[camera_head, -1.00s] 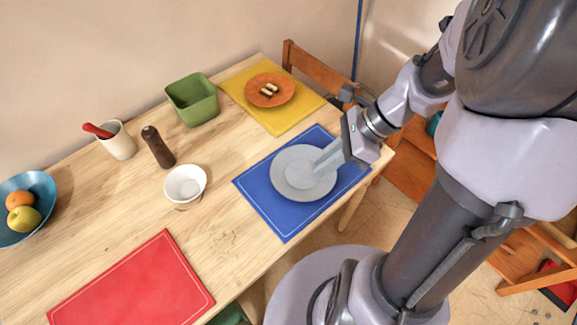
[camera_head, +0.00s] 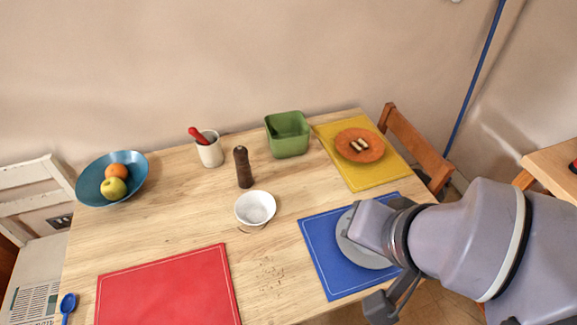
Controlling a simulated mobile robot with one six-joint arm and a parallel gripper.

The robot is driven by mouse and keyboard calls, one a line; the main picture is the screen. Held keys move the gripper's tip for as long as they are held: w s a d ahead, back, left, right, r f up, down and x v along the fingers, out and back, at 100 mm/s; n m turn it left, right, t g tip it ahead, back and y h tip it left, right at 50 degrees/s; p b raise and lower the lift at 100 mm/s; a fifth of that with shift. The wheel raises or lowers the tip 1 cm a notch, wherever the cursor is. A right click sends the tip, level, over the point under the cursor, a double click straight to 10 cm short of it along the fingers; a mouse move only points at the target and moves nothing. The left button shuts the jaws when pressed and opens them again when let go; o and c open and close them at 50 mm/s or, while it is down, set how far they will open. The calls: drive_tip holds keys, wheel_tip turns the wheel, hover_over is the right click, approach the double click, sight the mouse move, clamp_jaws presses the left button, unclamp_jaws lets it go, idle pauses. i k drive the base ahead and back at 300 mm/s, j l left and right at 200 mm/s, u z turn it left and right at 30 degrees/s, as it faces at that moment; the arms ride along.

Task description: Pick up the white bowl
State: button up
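The white bowl (camera_head: 255,208) stands upright and empty near the middle of the wooden table, just in front of the pepper mill. My gripper (camera_head: 370,226) is to the right of the bowl, over the grey plate (camera_head: 352,254) on the blue placemat (camera_head: 318,256). It is well apart from the bowl. Its fingers are hidden behind its own body and wrist, so I cannot see whether it is open or shut.
A dark pepper mill (camera_head: 243,167) stands close behind the bowl. A white cup with a red-handled tool (camera_head: 209,152), a green container (camera_head: 288,137) and a blue fruit bowl (camera_head: 131,166) stand farther back. A red placemat (camera_head: 170,287) lies front left. Bare wood surrounds the bowl.

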sight(254, 207)
drive_tip(key=i+z, duration=0.15)
drive_tip(key=z, duration=0.2)
drive_tip(key=u, duration=1.35)
drive_tip(key=l, duration=0.1)
